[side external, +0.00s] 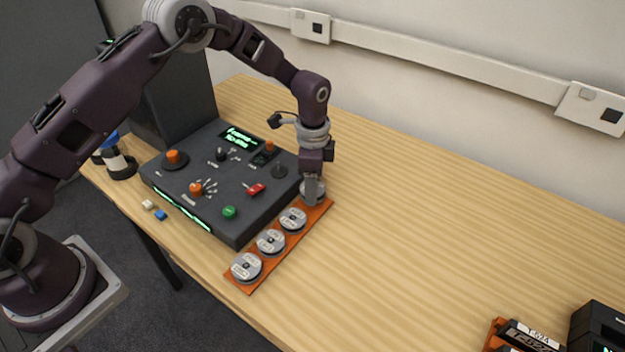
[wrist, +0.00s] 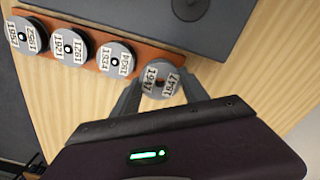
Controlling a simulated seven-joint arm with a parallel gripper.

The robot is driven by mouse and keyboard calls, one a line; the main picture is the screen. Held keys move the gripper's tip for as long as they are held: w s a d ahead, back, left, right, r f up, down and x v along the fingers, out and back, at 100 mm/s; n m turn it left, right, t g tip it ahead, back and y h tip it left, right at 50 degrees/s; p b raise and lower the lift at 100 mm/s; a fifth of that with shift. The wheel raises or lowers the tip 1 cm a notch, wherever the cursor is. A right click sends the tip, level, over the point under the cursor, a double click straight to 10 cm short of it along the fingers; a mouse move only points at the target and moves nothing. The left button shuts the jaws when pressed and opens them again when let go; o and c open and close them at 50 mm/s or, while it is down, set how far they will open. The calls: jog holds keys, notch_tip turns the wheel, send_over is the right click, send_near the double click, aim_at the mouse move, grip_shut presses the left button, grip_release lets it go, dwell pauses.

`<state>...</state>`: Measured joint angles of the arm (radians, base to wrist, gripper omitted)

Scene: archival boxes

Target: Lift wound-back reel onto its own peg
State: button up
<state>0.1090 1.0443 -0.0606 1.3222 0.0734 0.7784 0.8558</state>
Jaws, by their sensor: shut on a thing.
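My gripper (side external: 312,198) points down at the far end of the orange rack (side external: 317,216) and is shut on a grey reel (wrist: 161,80) with white number labels. In the wrist view its fingers (wrist: 161,90) stand on either side of that reel. The reel's centre hole shows a brownish orange. I cannot tell whether it rests on the rack or is slightly raised. Three similar labelled reels, a near one (side external: 247,266), a middle one (side external: 270,242) and a far one (side external: 293,219), sit in a row on the rack.
A dark console (side external: 225,185) with knobs, a red switch, a green button and a lit display stands just left of the rack. A dark round part (side external: 279,171) on it is close to my gripper. Boxes (side external: 598,328) stand at front right.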

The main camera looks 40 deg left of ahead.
jog(key=shift+f, duration=0.3)
jog(key=shift+f, duration=0.8)
jog(key=shift+f, duration=0.35)
dwell(0.4)
jog(key=o, duration=1.5)
jog(key=shift+c, duration=0.2)
